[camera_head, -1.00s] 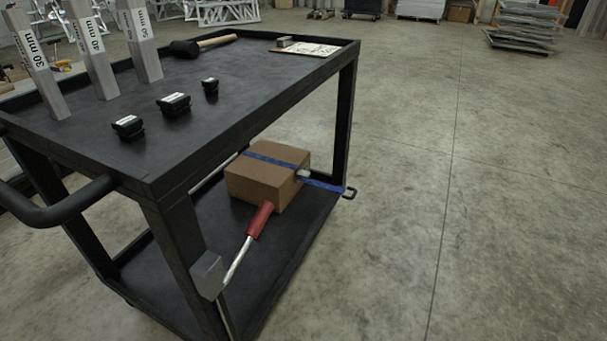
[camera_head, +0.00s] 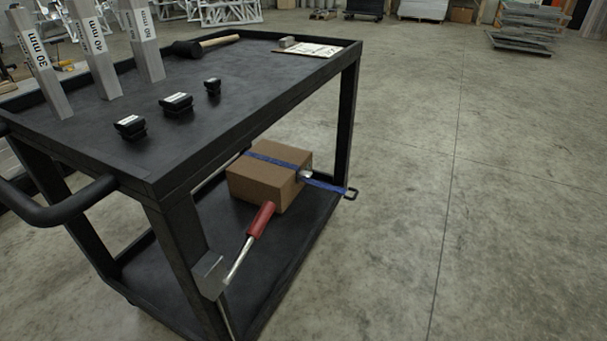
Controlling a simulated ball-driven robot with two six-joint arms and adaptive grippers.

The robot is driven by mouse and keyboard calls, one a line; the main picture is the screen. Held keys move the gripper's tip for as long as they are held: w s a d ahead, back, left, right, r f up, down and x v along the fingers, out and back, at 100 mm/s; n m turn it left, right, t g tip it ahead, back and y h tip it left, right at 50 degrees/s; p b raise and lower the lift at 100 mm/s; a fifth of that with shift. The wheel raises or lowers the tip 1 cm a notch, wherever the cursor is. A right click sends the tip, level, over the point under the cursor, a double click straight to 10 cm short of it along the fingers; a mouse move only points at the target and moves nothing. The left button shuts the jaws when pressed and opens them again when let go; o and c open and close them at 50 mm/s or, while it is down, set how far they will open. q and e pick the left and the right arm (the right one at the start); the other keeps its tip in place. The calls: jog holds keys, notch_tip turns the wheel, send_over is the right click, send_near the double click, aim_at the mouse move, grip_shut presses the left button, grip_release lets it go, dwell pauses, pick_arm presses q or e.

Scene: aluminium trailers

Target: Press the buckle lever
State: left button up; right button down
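A blue strap (camera_head: 270,159) runs over a brown cardboard box (camera_head: 262,188) on the cart's lower shelf. A small metallic buckle (camera_head: 305,173) sits on the strap at the box's right side; its lever is too small to make out. Neither of my grippers is in view.
The black cart (camera_head: 168,180) fills the left. On top are labelled aluminium tubes (camera_head: 94,50), several black end caps (camera_head: 176,104) and a mallet (camera_head: 205,43). A red-handled tool (camera_head: 261,219) leans out over the lower shelf. The concrete floor (camera_head: 500,210) to the right is clear.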

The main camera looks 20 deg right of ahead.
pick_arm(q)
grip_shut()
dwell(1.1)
